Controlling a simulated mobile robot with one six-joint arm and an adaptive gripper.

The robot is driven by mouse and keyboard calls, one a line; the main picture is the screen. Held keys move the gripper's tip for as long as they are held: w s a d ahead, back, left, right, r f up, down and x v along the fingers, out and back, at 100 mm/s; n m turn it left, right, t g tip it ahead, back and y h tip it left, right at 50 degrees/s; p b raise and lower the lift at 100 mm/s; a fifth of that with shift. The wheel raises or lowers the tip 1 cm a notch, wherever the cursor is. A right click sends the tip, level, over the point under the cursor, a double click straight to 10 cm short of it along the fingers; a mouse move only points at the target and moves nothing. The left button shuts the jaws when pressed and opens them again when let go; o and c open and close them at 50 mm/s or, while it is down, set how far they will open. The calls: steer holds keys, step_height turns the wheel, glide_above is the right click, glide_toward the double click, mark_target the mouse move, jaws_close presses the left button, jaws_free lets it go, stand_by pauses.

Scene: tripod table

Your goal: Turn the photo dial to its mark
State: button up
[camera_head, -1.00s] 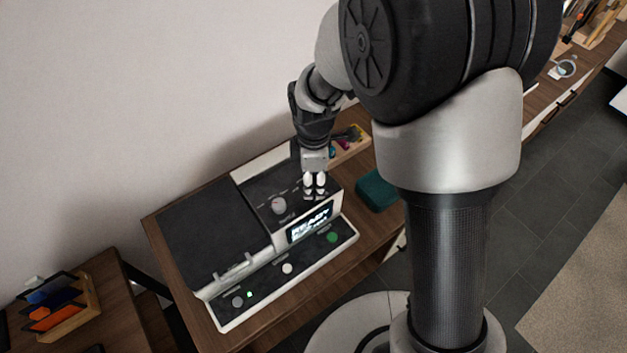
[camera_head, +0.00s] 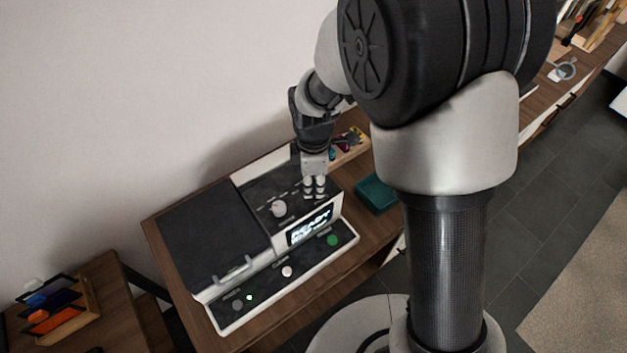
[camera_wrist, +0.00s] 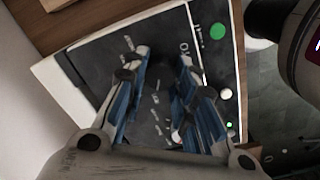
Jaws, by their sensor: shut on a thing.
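My gripper (camera_head: 314,190) points down at the right part of the dark top panel of the machine (camera_head: 208,234). Its two fingers stand close to the panel and are shut on a dial there. The fingers hide this dial in the head view, so its pointer and mark cannot be read. In the wrist view the fingers of my gripper (camera_wrist: 160,65) straddle part of the panel, with white lettering close by, partly covered. A second, pale dial (camera_head: 278,208) with a reddish pointer stands to the left of my gripper, apart from it.
A lit display (camera_head: 310,224) is on the machine's front. Below it are a green button (camera_head: 332,240), a pale button (camera_head: 287,271) and a small green light (camera_head: 249,297). A teal box (camera_head: 376,194) stands to the right. The wall is close behind.

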steer(key=shift+m, duration=0.4)
steer(key=shift+c, duration=0.3)
steer(key=m+p, duration=0.1)
steer(key=m, duration=0.4)
steer(key=shift+m+p, duration=0.4)
steer(key=m+p, duration=0.1)
steer(key=m, duration=1.1)
steer(key=shift+w+m, duration=0.1)
steer(key=shift+m, duration=0.2)
steer(key=shift+m+p, duration=0.4)
steer(key=shift+m, duration=1.9)
steer(key=o, duration=1.1)
